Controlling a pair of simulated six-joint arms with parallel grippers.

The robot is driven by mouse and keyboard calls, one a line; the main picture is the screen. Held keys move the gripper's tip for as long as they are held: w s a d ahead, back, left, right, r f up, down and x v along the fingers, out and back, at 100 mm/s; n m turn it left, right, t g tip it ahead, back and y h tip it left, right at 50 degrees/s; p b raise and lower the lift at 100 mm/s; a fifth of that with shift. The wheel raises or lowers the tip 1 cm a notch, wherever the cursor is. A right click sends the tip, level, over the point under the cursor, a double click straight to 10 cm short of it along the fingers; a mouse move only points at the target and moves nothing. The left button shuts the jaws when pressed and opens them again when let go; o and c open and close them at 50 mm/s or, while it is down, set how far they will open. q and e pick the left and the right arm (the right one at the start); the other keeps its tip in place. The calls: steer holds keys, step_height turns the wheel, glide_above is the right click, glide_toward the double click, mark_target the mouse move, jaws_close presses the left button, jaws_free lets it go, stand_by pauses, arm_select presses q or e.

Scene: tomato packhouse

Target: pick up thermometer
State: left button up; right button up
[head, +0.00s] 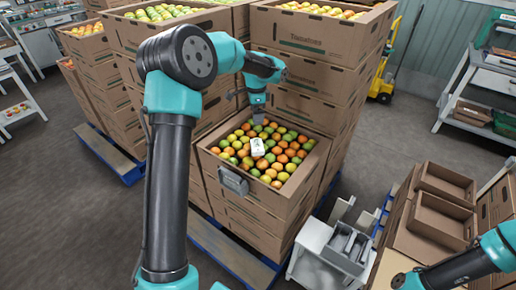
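A small white device with a dark marking (257,147), which looks like the thermometer, lies on the tomatoes in the open top carton (290,205) of the front stack. My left gripper (258,118) hangs above the tomatoes, pointing down, just behind the white device and apart from it in the picture. Its fingers are too small to show whether they are open or shut. Part of my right arm shows at the lower right, but its gripper is out of the frame.
A grey box (233,180) hangs on the carton's front left wall. Taller tomato carton stacks (320,75) stand close behind. A grey stand with a divided holder (345,248) and empty cartons (440,215) are at the right. Grey floor is open at left.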

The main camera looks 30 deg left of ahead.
stand_by(0.3)
arm_select(q)
glide_toward(257, 145)
steer(key=f, duration=0.5)
steer(key=shift+a+f, duration=0.1)
steer(key=shift+a, duration=0.1)
steer(key=shift+f, duration=0.1)
steer(key=shift+d+f, duration=0.15)
steer(key=shift+f, duration=2.35)
steer(key=shift+c, duration=0.3)
steer(key=c, duration=0.6)
steer(key=shift+c, duration=0.2)
